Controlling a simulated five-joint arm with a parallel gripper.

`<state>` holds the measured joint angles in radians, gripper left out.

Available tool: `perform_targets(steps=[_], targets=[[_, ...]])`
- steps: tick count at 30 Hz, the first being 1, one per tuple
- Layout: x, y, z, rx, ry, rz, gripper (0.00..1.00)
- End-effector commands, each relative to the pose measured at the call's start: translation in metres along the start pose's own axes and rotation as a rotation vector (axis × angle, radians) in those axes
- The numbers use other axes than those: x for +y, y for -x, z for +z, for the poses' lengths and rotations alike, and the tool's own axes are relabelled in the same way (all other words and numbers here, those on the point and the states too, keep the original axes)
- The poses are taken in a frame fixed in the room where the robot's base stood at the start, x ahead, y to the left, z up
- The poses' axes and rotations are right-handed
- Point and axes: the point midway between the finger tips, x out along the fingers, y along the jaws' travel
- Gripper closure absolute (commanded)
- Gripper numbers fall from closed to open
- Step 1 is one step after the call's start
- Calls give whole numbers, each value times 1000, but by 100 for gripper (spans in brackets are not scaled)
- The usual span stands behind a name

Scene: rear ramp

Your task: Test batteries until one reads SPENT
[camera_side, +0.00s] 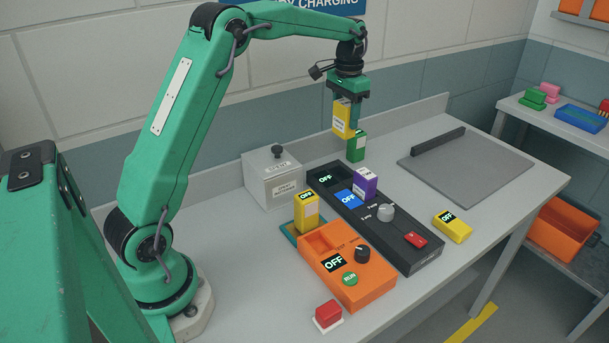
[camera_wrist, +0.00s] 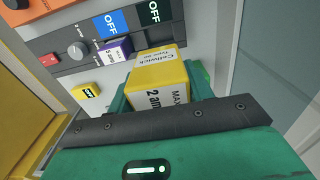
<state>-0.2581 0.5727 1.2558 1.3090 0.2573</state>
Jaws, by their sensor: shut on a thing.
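My gripper (camera_side: 345,110) is shut on a yellow battery (camera_side: 341,119) and holds it above the bench; in the wrist view the battery (camera_wrist: 158,82) shows a white label between the jaws. A green labelled block (camera_side: 356,147), probably a battery, is below and beside it. A purple battery (camera_side: 365,183) stands in the dark charger (camera_side: 405,250), whose two screens read OFF. The orange tester (camera_side: 350,281) has an empty-looking slot, a black knob, a green RUN button and a screen reading OFF. A yellow block (camera_side: 306,212) with an OFF display stands behind the tester.
Another yellow block (camera_side: 452,227) reading OFF lies right of the charger. A red block (camera_side: 328,314) on a white base is at the front. A grey mat (camera_side: 470,170) with a black bar is at right.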

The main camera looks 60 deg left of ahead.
Motion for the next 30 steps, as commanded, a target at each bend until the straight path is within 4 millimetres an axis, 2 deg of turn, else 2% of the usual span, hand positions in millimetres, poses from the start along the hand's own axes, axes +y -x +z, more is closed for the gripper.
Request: perform_targets(steps=[8, 14, 21, 30], targets=[[28, 4, 15, -1, -4, 0, 83], [57, 9, 34, -1, -4, 1, 83], [102, 13, 73, -2, -6, 1, 83], [147, 10, 131, -1, -5, 1, 83]])
